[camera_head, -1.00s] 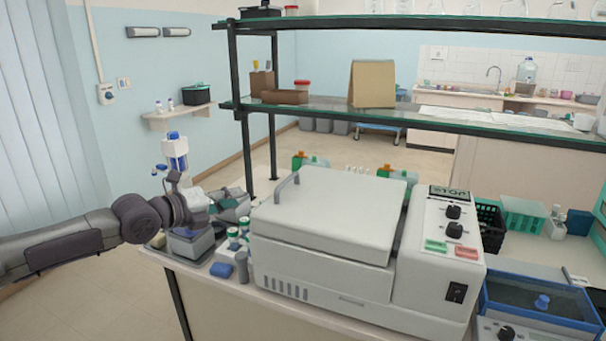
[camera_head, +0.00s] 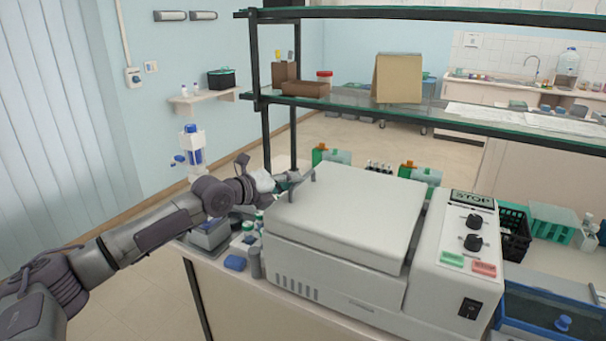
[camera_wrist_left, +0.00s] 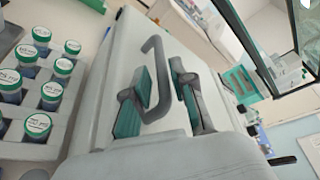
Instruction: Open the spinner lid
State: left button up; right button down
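The spinner (camera_head: 330,275) is a large white box on the bench. Its lid (camera_head: 350,215) is shut and lies flat on top. A grey loop handle (camera_head: 300,188) stands at the lid's left edge. My left gripper (camera_head: 288,179) is at that handle. In the left wrist view, the handle (camera_wrist_left: 159,60) runs between the two green-padded fingers of my left gripper (camera_wrist_left: 162,92). The fingers are open with gaps visible around the bar. The lid (camera_wrist_left: 125,50) also shows there. My right gripper is not in view.
Green-capped jars (camera_wrist_left: 52,90) stand in a rack beside the spinner's left side. A control panel (camera_head: 462,245) is on its right. The glass shelf (camera_head: 400,108) hangs above and behind the lid. Green bottles (camera_head: 420,175) stand behind it.

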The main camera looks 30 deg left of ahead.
pick_arm(q)
jog(key=p+x, duration=0.1)
jog(key=x, duration=0.3)
jog(key=shift+w+d+f, duration=0.1)
jog(key=shift+w+f, duration=0.05)
jog(key=shift+w, duration=0.2)
grip_shut()
